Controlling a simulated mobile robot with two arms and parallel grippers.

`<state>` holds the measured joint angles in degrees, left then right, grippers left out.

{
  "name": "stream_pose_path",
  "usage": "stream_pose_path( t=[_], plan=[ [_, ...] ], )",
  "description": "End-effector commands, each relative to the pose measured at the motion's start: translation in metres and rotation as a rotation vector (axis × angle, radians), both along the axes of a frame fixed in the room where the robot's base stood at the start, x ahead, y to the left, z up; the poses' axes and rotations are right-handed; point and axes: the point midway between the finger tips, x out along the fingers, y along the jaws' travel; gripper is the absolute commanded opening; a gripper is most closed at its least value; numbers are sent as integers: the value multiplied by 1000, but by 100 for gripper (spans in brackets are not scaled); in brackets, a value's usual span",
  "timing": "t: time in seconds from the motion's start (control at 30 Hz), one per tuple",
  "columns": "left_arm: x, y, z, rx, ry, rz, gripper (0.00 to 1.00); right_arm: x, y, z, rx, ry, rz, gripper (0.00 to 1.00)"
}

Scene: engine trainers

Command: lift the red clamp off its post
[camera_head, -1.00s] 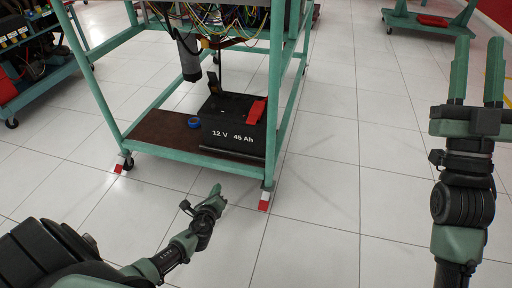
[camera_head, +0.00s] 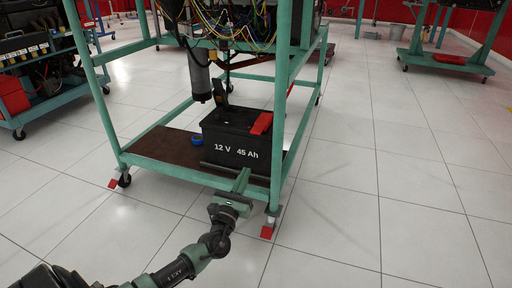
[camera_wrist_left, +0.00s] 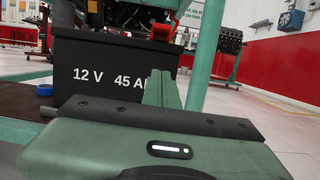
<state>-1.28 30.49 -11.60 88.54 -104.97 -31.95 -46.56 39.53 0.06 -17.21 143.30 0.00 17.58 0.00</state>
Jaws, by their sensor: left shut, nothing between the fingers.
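The black battery (camera_head: 232,147), marked "12 V 45 Ah", stands on the lower shelf of the green cart. The red clamp (camera_head: 261,123) sits on its top at the right end; its post is hidden. In the left wrist view, the red clamp (camera_wrist_left: 163,32) shows small at the battery's upper right. My left gripper (camera_head: 243,174) is shut and empty, low in front of the battery's right half, apart from the clamp. Its fingers (camera_wrist_left: 161,88) point toward the battery in the left wrist view. My right gripper is not in view.
The cart's upright green leg (camera_head: 279,110) stands just right of the battery. A dark clamp (camera_head: 219,93) and a grey cylinder (camera_head: 200,77) are above the battery's left side. A blue roll (camera_head: 197,139) lies on the shelf (camera_head: 160,146). Open floor lies to the right.

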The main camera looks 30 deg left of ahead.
Motion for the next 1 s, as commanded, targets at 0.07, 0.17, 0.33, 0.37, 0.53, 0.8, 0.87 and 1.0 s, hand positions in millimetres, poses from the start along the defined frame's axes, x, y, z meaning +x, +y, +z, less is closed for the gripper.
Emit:
stream_pose_path(
  t=[0.07,0.17,0.33,0.37,0.53,0.8,0.87,1.0],
  plan=[
    [0,0,0,-1,1,0,0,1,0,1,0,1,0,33],
    [0,0,0,-2,0,0,0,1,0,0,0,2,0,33],
    [11,3,2,-2,-3,2,0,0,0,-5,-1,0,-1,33],
    [15,4,2,-3,-3,2,0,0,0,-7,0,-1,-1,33],
    [47,12,9,-5,-4,2,0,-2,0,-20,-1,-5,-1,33],
    [98,23,26,-6,-3,1,0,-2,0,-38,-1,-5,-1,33],
    [95,22,42,-8,-1,0,0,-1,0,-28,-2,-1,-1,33],
    [95,22,58,-8,1,0,0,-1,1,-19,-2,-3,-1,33]
  ],
)
